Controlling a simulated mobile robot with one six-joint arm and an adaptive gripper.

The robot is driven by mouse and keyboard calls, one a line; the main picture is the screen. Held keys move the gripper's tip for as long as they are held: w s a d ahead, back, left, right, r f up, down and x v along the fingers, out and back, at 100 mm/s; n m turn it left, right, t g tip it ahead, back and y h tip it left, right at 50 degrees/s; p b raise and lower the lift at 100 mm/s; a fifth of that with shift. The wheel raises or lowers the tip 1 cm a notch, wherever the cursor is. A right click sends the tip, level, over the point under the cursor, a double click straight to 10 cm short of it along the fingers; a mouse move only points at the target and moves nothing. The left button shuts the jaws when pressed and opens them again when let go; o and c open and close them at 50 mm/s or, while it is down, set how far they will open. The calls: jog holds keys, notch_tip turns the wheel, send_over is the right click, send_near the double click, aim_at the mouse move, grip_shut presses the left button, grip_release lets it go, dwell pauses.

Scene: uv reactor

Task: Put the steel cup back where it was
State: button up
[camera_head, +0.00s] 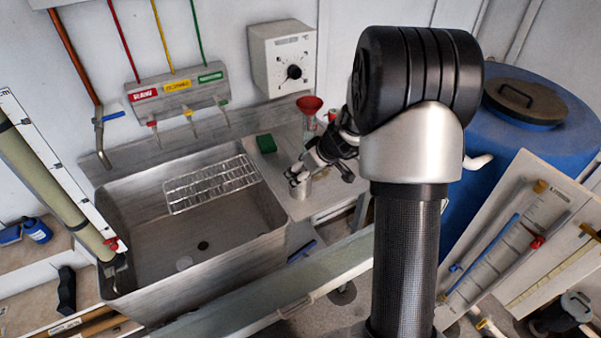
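The steel cup (302,190) is a small shiny cylinder by the drainboard, to the right of the sink. My gripper (299,177) reaches down and left to it, with its fingertips at the cup's upper part. The fingers and the cup overlap in this view. They are too small to tell whether the fingers are shut on the cup or only beside it. I cannot tell whether the cup's base touches the drainboard.
The steel sink (250,250) with a wire rack (212,184) lies left of the cup. A green sponge (266,143) and a red funnel (309,104) are behind it. A blue barrel (505,140) stands right. My arm hides part of the middle.

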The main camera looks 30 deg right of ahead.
jog(key=p+v, duration=0.2)
jog(key=v, duration=0.6)
jog(key=s+a+r+g, duration=0.1)
jog(key=s+a+r, duration=1.05)
jog(key=a, duration=0.45)
jog(key=s+a+r+m+h, duration=0.1)
jog(key=s+a+m, duration=0.1)
jog(key=s, duration=1.4)
jog(key=shift+m+g+h, duration=0.3)
jog(key=shift+m+g, duration=0.1)
